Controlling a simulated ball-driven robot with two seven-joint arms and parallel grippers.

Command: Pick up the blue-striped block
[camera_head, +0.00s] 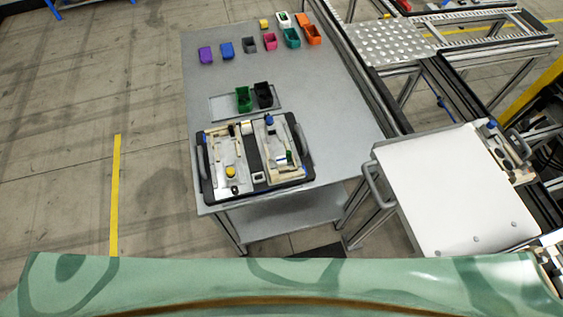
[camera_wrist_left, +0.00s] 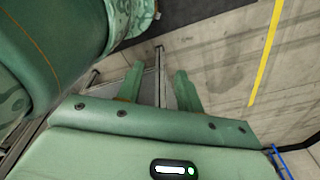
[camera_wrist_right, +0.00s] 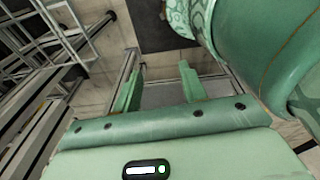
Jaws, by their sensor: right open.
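A dark pallet fixture (camera_head: 253,158) with handles at both ends lies on the near part of the grey table (camera_head: 330,120). In its right half is a small pale piece with blue on it (camera_head: 281,158), beside a green part; it may be the blue-striped block, but it is too small to be sure. My left gripper (camera_wrist_left: 158,82) shows open and empty in the left wrist view. My right gripper (camera_wrist_right: 162,78) shows open and empty in the right wrist view. Neither gripper shows in the head view, and neither wrist view shows the block.
A green bin (camera_head: 243,98) and a black bin (camera_head: 263,95) stand behind the fixture. Several small coloured bins, one of them purple (camera_head: 206,55), stand at the table's far end. A white-topped cart (camera_head: 450,190) and conveyor frames stand to the right. The floor at left is clear.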

